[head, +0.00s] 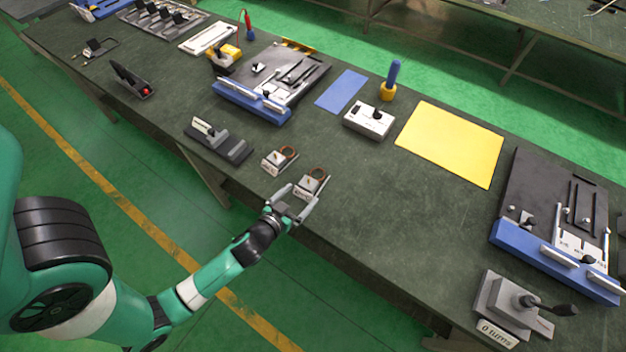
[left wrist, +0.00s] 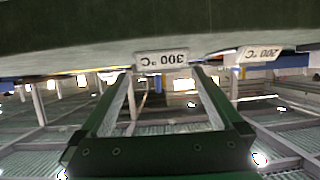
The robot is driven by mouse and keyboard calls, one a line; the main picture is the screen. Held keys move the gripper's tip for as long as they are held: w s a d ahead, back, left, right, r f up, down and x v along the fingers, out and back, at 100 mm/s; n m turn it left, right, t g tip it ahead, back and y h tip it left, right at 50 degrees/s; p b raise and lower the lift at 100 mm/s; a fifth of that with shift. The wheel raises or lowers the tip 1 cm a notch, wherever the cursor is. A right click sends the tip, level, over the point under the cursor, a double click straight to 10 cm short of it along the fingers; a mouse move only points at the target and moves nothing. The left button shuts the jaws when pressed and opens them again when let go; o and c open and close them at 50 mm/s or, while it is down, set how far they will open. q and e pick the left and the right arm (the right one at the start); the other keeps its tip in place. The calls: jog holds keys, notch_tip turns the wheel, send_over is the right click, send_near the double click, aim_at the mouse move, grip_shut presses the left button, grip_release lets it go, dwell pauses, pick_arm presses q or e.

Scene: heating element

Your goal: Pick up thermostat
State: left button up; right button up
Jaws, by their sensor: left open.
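Two small thermostats with copper-coloured coils sit side by side at the table's near edge in the head view. The right-hand thermostat (head: 315,180) has its label plate facing my left gripper (head: 303,196). The other thermostat (head: 280,158) is just to its left. The left wrist view is upside down; it shows a 300 °C label (left wrist: 162,59) beyond the fingertips (left wrist: 162,72), and a 200 °C label (left wrist: 259,54) farther right. My left gripper is open, its fingers pointing at the right-hand thermostat's front; contact cannot be told. My right gripper is not in view.
The green table (head: 370,220) is clear right of the thermostats. A black-grey fixture (head: 220,140) stands left. A white switch box (head: 369,121), blue mat (head: 342,91) and yellow mat (head: 450,143) lie behind. A grey lever device marked 0 turns (head: 505,305) stands at front right.

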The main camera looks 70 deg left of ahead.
aim_at(305, 188)
pick_arm(q)
jog(key=x, duration=0.4)
jog(key=shift+a+r+p, duration=0.1)
jog(key=shift+a+p, duration=0.2)
jog(key=shift+a, duration=0.05)
jog(key=shift+w+a+f, duration=0.2)
jog(key=shift+w+a, duration=0.05)
jog(key=shift+w, duration=0.15)
jog(key=shift+c, duration=0.3)
jog(key=c, duration=1.5)
